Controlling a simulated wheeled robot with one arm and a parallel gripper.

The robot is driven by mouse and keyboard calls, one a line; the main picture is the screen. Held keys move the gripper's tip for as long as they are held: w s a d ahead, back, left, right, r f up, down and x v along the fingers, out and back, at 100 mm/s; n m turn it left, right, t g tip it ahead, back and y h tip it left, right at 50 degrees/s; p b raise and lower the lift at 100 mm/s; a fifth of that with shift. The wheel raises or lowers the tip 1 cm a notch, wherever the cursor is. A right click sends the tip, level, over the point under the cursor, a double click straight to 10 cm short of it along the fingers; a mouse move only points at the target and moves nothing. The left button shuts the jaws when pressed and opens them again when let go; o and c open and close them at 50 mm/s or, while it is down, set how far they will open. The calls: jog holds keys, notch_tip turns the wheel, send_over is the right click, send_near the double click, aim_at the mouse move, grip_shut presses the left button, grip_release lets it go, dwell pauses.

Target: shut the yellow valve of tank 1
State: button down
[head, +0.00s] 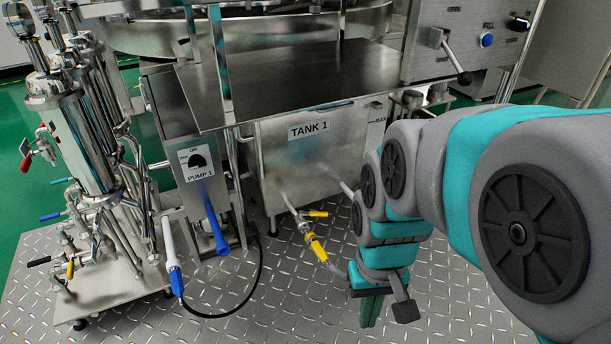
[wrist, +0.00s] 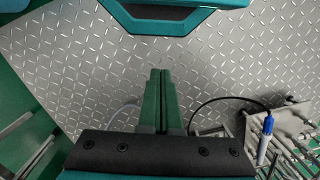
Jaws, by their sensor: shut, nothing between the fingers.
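Tank 1 (head: 318,165) is a steel tank with a "TANK 1" label, under a steel table top in the head view. A pipe slopes down from its lower front and carries two yellow parts. The upper yellow handle (head: 318,213) points right. The lower yellow valve part (head: 318,248) lies along the pipe, towards the floor. My gripper (head: 371,311) is to the right of and below these, apart from them, pointing down. Its green fingers are together and empty, as the wrist view (wrist: 160,72) also shows. No yellow valve shows in the wrist view.
A pump 1 panel (head: 198,161) with a dial stands left of the tank. A blue-tipped hose (head: 176,282) with a black cable hangs near the floor. Steel filter piping (head: 85,140) stands at the left. The diamond-plate floor (head: 290,305) is clear in front.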

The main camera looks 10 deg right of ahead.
jog(key=w+f+m+t+p, duration=0.1)
jog(key=w+f+t+p, duration=0.15)
jog(key=w, duration=1.45)
jog(key=t+h+p, duration=0.1)
jog(key=t+p, duration=0.1)
jog(key=t, duration=0.1)
send_near(314, 214)
jog(key=s+r, duration=0.2)
jog(key=s, duration=0.5)
jog(key=w+d+f, duration=0.2)
jog(key=w+f, duration=0.6)
jog(key=f, duration=0.1)
jog(key=shift+m+b, duration=0.3)
jog(key=shift+m, duration=0.1)
